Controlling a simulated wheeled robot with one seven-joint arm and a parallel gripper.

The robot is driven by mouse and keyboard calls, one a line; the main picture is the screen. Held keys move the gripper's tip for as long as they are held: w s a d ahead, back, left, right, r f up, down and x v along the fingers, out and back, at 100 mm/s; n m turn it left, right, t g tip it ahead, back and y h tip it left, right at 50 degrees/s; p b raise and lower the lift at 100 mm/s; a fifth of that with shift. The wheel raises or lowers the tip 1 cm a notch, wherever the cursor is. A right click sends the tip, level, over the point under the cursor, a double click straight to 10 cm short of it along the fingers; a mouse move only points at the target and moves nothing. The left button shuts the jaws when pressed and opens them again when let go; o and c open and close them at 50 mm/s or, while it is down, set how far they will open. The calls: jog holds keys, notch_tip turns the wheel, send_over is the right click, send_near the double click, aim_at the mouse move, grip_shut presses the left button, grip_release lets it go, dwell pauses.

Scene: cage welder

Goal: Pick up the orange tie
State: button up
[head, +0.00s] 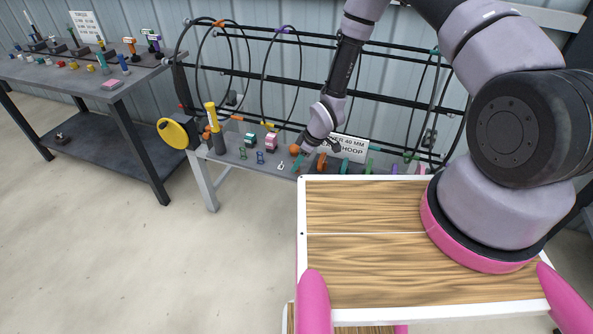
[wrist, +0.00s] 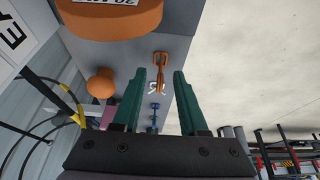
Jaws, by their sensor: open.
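The orange tie (wrist: 160,62) is a small looped piece on the grey bench top in the wrist view. It shows in the gap between my fingertips, partly past them. My gripper (wrist: 160,73) has two dark green fingers, spread apart with nothing held. I cannot tell how far above the tie the tips are. In the head view my gripper (head: 301,160) is low over the front of the bench, and I cannot make out the orange tie there. A white tie (wrist: 157,89) and a blue tie (wrist: 155,106) lie in line with it.
In the head view, black hoops and bars (head: 283,70) rise behind the bench (head: 228,157). A yellow-black tool (head: 174,133) is at its left end.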

jog(key=shift+x, duration=0.85)
grip_shut()
jog(key=shift+r, duration=0.1)
